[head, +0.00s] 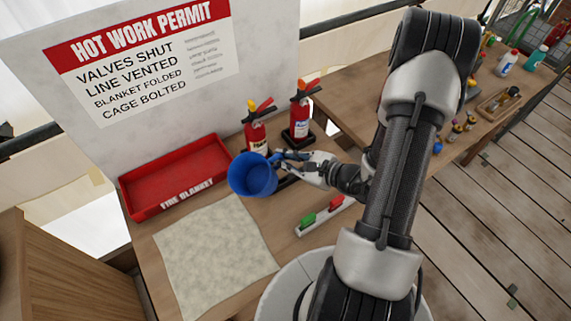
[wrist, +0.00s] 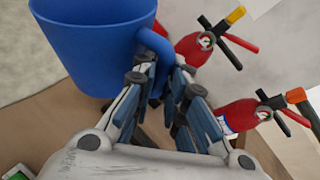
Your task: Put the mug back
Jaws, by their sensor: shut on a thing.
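A blue mug (head: 252,177) is in my gripper (head: 280,160), above the wooden table in front of the fire extinguishers. In the wrist view the mug (wrist: 92,40) is at the upper left, with its handle on the right, between the fingers of my gripper (wrist: 165,75). My gripper is shut on the handle. The mug's opening faces up toward the head camera and it looks empty. What lies right under the mug is partly hidden by it.
Two red fire extinguishers (head: 300,115) (head: 256,132) stand behind the mug. A red tray (head: 135,199) marked FIRE BLANKET is at the left. A pale cloth (head: 215,255) lies in front. A strip with green and red levers (head: 325,215) is at right. A side bench (head: 480,120) holds bottles.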

